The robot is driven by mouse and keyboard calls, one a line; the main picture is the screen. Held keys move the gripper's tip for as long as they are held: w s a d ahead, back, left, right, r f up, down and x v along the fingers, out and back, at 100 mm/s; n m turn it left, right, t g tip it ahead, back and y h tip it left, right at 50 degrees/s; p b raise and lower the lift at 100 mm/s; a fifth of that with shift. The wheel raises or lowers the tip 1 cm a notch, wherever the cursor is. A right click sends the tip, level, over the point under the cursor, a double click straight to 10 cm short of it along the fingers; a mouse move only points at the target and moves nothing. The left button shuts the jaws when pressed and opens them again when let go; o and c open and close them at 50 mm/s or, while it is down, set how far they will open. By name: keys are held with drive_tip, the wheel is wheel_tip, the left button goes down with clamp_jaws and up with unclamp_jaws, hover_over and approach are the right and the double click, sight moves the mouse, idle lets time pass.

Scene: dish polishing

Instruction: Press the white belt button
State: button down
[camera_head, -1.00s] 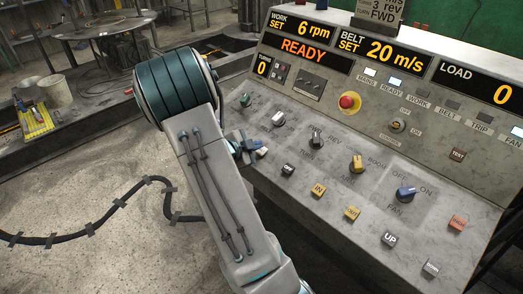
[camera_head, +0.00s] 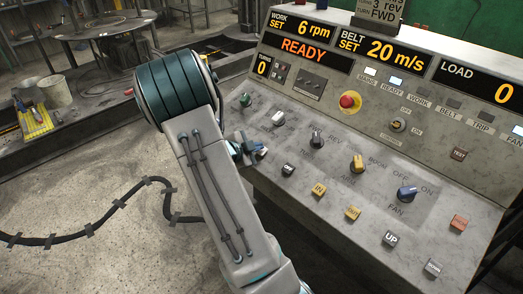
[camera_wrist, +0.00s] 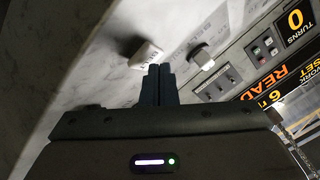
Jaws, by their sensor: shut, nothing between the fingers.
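The white button (camera_wrist: 147,55) shows close up in the wrist view, on the sloping grey panel. It carries dark lettering that I cannot read surely. My gripper (camera_wrist: 160,70) is shut and empty, its fingertips together just below the button in that view. I cannot tell whether they touch it. In the head view my gripper (camera_head: 248,151) is at the panel's left edge, partly hidden by my arm. The white button (camera_head: 263,153) shows just right of the fingertips there.
A pale knob (camera_head: 279,119) and a green button (camera_head: 245,100) are nearby on the panel. A white OFF button (camera_head: 289,169) and yellow IN button (camera_head: 319,190) lie to the right. A red stop button (camera_head: 350,101) stands higher. The display (camera_head: 302,48) reads READY.

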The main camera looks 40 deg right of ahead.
drive_tip(key=shift+d+f+b, duration=0.15)
drive_tip(key=shift+f+b, duration=0.2)
drive_tip(key=shift+f, duration=0.15)
drive_tip(key=shift+r, duration=0.1)
idle(0.5)
drive_tip(key=shift+a+r+p, duration=0.3)
drive_tip(key=shift+r+p, duration=0.5)
drive_tip(key=shift+p, duration=0.05)
drive_tip(key=shift+r, duration=0.1)
drive_tip(key=r+p, duration=0.1)
drive_tip(key=a+r+p, duration=0.1)
drive_tip(key=r+p, duration=0.2)
drive_tip(key=shift+a+r, duration=0.25)
drive_tip(key=shift+a, duration=0.1)
idle(0.4)
